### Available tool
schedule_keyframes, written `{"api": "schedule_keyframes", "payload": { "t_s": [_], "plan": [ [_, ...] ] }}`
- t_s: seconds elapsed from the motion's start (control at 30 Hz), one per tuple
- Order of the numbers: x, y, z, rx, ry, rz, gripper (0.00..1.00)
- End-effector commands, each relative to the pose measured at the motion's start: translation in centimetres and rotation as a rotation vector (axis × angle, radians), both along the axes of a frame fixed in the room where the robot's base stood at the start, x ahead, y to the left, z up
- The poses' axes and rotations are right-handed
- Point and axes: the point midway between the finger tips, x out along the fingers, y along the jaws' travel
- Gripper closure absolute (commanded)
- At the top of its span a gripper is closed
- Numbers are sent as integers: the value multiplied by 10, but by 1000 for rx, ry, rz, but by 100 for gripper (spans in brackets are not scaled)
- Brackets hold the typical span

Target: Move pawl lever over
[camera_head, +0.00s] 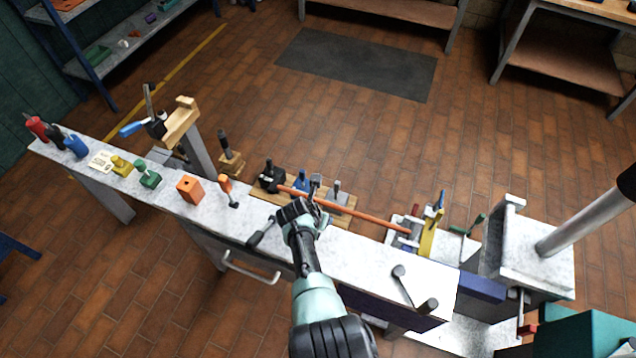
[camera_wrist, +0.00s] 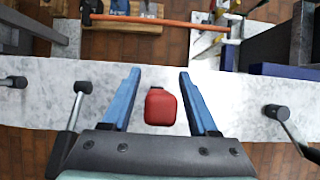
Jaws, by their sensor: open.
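My gripper (camera_head: 300,208) is over the middle of the long pale bench top. In the wrist view its two blue fingers (camera_wrist: 160,75) are spread apart with nothing clamped. A red block-like knob with a small dark piece at its far end (camera_wrist: 161,107) shows between the fingers, nearer the palm than the tips. It looks like a lever's handle, but I cannot tell for sure that it is the pawl lever. Neither finger appears to touch it; its height relative to them is unclear. In the head view my gripper and arm hide it.
A long orange bar (camera_head: 350,212) runs behind the gripper. A black-handled lever (camera_head: 262,233) stands left of my gripper and a crank (camera_head: 402,284) right of it. An orange block (camera_head: 189,188) and an orange-handled lever (camera_head: 227,187) are farther left. Bare bench top lies right of my gripper.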

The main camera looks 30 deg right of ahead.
Motion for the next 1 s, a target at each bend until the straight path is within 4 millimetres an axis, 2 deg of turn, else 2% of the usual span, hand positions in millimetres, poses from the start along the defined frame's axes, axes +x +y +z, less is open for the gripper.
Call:
{"api": "schedule_keyframes", "payload": {
  "t_s": [0.27, 0.6, 1.0],
  "plan": [
    [-2, 3, 9, -1, -1, 1, 40],
    [-17, 22, 54, 0, 0, 1, 40],
    [-33, 43, 98, 0, -1, 0, 40]
  ]
}}
